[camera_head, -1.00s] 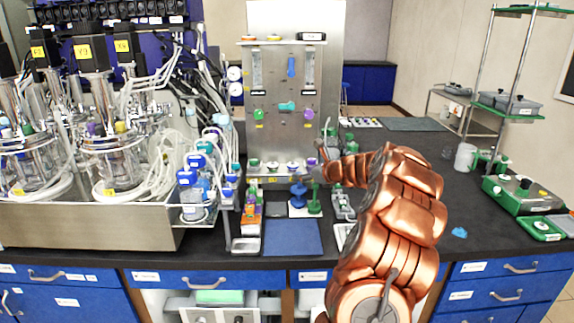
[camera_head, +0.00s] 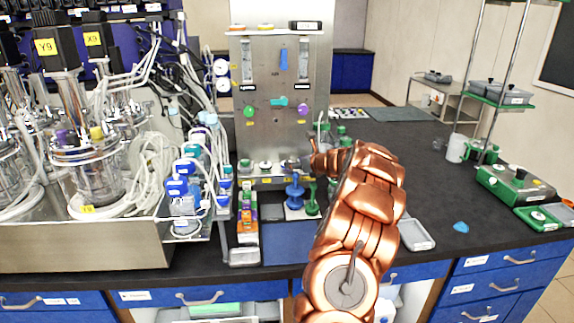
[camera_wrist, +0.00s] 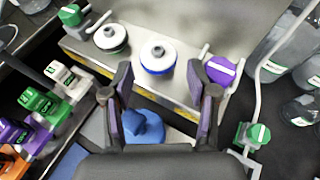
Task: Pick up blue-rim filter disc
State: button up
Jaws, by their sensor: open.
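The blue-rim filter disc (camera_wrist: 158,57) is white on top with a blue edge. In the wrist view it lies on a metal ledge, just beyond the gap between my fingertips. My gripper (camera_wrist: 158,82) is open, its two dark fingers apart and nothing held between them. In the head view the disc (camera_head: 292,163) looks small on the ledge below the steel panel, just left of my gripper (camera_head: 313,160). A similar disc with a dark green rim (camera_wrist: 110,38) sits to its left.
A purple knob (camera_wrist: 221,69) is close to the right fingertip. A blue stand (camera_wrist: 143,128) is below the fingers. Clear bottles (camera_wrist: 303,110) stand at right, and coloured-capped blocks (camera_wrist: 40,102) at left. The steel panel (camera_head: 275,70) rises behind the ledge.

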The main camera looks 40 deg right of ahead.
jog(key=x, duration=0.1)
jog(key=p+x, duration=0.1)
jog(key=shift+w+r, duration=0.15)
jog(key=shift+w, duration=0.3)
jog(key=shift+x, duration=1.05)
jog(key=c, duration=0.5)
jog(key=shift+c, duration=0.2)
